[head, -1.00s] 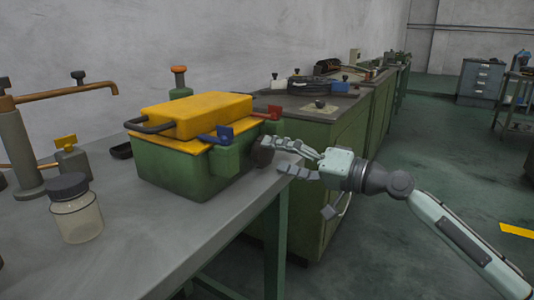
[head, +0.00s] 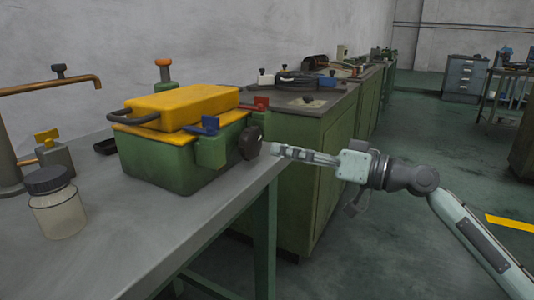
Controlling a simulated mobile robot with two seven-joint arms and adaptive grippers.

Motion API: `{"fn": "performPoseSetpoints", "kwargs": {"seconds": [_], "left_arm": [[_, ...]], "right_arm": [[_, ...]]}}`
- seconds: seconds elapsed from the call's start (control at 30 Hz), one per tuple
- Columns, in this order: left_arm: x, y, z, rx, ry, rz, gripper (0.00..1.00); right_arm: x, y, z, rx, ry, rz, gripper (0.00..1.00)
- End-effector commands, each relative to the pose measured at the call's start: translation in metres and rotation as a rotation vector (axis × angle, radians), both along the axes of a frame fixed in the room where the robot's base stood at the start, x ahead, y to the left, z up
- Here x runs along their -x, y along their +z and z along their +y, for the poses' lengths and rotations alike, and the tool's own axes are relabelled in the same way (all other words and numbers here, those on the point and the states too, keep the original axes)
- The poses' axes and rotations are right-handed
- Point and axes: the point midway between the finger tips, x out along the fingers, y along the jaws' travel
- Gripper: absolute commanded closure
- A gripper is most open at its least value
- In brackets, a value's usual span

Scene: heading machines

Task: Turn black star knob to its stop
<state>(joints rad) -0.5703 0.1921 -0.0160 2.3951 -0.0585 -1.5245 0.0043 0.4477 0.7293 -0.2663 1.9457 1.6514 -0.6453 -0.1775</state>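The black star knob (head: 250,142) is a dark round disc on the right end of a green box (head: 160,165) with a yellow lid, on the grey bench. My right gripper (head: 276,151) comes in from the right with its fingertips just right of the knob, apparently with a small gap. Its fingers show edge-on, one behind the other, so their opening is hidden. Nothing shows held in it. My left gripper is not in view.
A lidded jar (head: 57,208) and a copper pipe (head: 55,85) are at the left of the bench (head: 150,245).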

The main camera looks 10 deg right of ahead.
Motion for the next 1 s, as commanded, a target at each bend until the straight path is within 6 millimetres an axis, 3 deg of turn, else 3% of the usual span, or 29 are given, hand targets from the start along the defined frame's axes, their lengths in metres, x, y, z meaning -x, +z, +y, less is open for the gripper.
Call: {"fn": "performPoseSetpoints", "kwargs": {"seconds": [0.17,0.6,1.0], "left_arm": [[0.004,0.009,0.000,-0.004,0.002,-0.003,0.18],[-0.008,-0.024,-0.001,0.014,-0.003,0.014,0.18],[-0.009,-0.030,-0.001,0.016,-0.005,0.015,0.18]], "right_arm": [[-0.002,0.000,0.000,0.089,-0.004,-0.122,0.18],[-0.040,0.000,0.050,0.089,-0.005,-0.120,0.18],[-0.045,-0.001,0.057,0.091,-0.005,-0.120,0.18]]}}
